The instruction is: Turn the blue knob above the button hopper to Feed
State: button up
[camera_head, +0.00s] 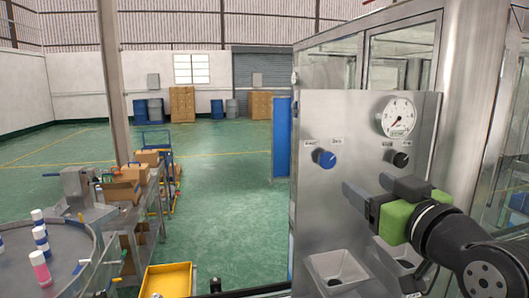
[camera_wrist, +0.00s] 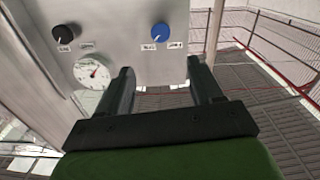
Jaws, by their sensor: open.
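The blue knob (camera_head: 325,158) is on the upright steel panel, with a small label on each side, too small to read. It also shows in the wrist view (camera_wrist: 161,36), just beyond the fingertips. Its exact pointer direction is unclear. My gripper (camera_head: 368,188) is open and empty, below and to the right of the blue knob in the head view, apart from it. In the wrist view, the two dark fingers (camera_wrist: 160,68) stand apart with nothing between them. A grey open hopper (camera_head: 337,272) sits on the panel below the blue knob; its contents are hard to see.
A black knob (camera_head: 400,159) and a round gauge (camera_head: 398,117) are on the same panel, right of the blue knob. A second hopper (camera_head: 393,254) is partly behind my arm.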

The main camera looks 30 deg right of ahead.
aim_at(329, 161)
jog(key=p+x, duration=0.4)
jog(key=x, duration=0.9)
jog(key=shift+w+d, duration=0.1)
jog(key=shift+w, duration=0.15)
jog(key=shift+w+f, duration=0.15)
jog(key=shift+w, duration=0.4)
jog(key=shift+s, duration=0.15)
jog(key=shift+c, duration=1.3)
jog(key=c, duration=0.8)
